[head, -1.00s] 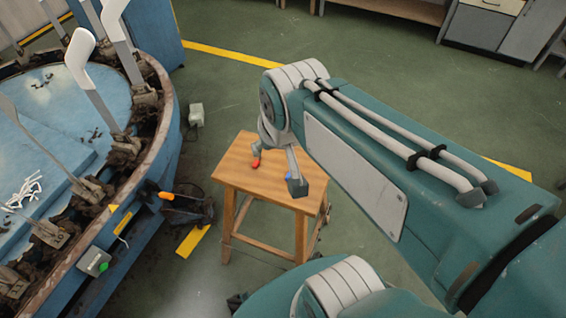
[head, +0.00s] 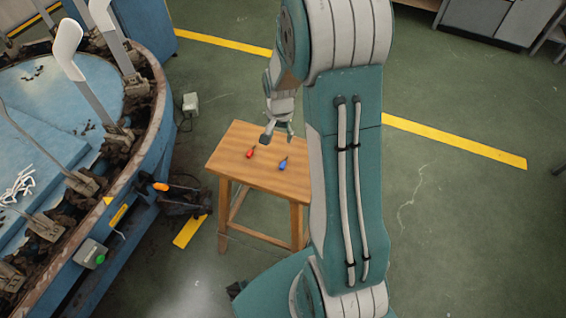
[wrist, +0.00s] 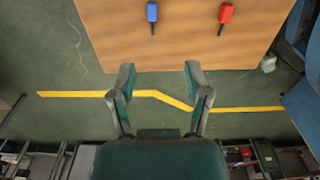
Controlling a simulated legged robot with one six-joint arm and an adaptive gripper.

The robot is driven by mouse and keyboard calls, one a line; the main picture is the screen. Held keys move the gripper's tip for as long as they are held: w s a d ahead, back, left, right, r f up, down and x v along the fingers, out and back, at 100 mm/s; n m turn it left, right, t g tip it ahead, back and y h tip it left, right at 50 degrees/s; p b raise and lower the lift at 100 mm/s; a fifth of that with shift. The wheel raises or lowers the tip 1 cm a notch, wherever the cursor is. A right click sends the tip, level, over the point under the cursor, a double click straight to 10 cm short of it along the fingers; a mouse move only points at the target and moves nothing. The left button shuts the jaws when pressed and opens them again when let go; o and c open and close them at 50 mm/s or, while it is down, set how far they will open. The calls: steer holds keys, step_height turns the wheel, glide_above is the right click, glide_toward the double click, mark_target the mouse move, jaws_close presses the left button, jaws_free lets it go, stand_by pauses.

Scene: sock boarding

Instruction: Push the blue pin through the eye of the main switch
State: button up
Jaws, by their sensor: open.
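The blue pin (head: 283,164) lies on the wooden stool (head: 228,160), right of the red pin (head: 250,153). The blue pin also shows near the top edge of the wrist view (wrist: 152,12), with the red pin (wrist: 226,13) to its right. My gripper (head: 278,133) is open and empty, above the stool's far side and apart from both pins. In the wrist view its two fingers (wrist: 160,76) are spread, with floor behind them. A grey box with a green button (head: 90,253) and an orange part (head: 160,186) sit on the blue machine's side. I cannot tell which is the main switch; no eye is discernible.
The round blue machine (head: 150,150) with upright paddle shapes fills the left. A dark object (head: 185,200) stands on the floor between it and the stool. Grey cabinets (head: 485,25) stand at the far right.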

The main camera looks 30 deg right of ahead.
step_height(320, 180, down, 3)
steer(key=d, duration=0.1)
glide_above(283, 164)
steer(key=shift+m, duration=0.3)
steer(key=f, duration=0.5)
steer(key=shift+w+d+f, duration=0.15)
steer(key=shift+w, duration=0.25)
steer(key=shift+s+f, duration=0.2)
steer(key=shift+f, duration=1.2)
steer(key=shift+s+f, duration=0.15)
steer(key=shift+f, duration=1.2)
jaws_close()
